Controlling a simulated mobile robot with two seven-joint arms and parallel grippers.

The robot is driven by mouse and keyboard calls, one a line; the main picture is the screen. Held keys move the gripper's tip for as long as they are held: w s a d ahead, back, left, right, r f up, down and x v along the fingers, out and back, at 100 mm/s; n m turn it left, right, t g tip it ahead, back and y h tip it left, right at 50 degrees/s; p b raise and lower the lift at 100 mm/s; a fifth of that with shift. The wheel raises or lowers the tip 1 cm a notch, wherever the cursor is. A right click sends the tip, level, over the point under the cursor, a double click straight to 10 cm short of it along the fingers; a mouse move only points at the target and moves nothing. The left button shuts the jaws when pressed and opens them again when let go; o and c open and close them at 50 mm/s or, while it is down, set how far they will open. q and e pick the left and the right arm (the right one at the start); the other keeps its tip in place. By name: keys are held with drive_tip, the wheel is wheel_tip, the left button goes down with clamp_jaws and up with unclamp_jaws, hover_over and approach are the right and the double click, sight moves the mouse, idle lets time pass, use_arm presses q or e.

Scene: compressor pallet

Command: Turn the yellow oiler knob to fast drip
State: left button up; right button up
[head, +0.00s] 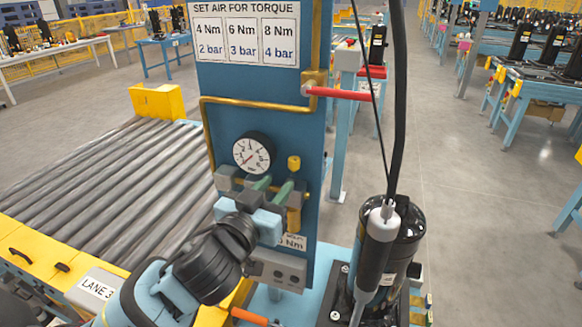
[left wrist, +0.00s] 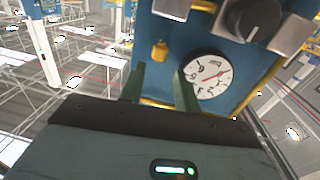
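The yellow oiler knob (head: 294,162) is a small knob on the blue panel (head: 225,115), just right of the round pressure gauge (head: 252,153). In the left wrist view the knob (left wrist: 160,50) shows beyond my fingertips, in line with the gap between them. My left gripper (head: 273,186) has two green fingers, spread apart with nothing between them; they also show in the left wrist view (left wrist: 160,72). In the head view the fingertips are below and left of the knob, apart from it. The gripper hides part of the fittings under the gauge. My right gripper is not seen.
A red lever (head: 340,94) sticks out right of the panel. A black driver tool (head: 377,250) hangs on a cable in front of a black compressor (head: 405,245). A roller conveyor (head: 110,180) lies left. In the left wrist view a dark regulator knob (left wrist: 252,20) is near the gauge.

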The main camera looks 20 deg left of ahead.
sight(294, 167)
use_arm(q)
drive_tip(key=shift+w+d, duration=0.15)
drive_tip(key=shift+w, duration=1.15)
drive_tip(key=shift+w+d, duration=0.2)
drive_tip(key=shift+w, duration=1.1)
drive_tip(key=shift+w+d, duration=0.15)
drive_tip(key=shift+w, duration=1.15)
drive_tip(key=shift+c, duration=0.3)
clamp_jaws()
drive_tip(key=shift+d+n+y, duration=0.2)
drive_tip(key=shift+n+y, duration=0.4)
drive_tip(key=shift+y, duration=0.4)
drive_tip(key=shift+d+n+y, duration=0.15)
drive_tip(key=shift+n+y, duration=1.55)
drive_tip(key=shift+y, duration=1.1)
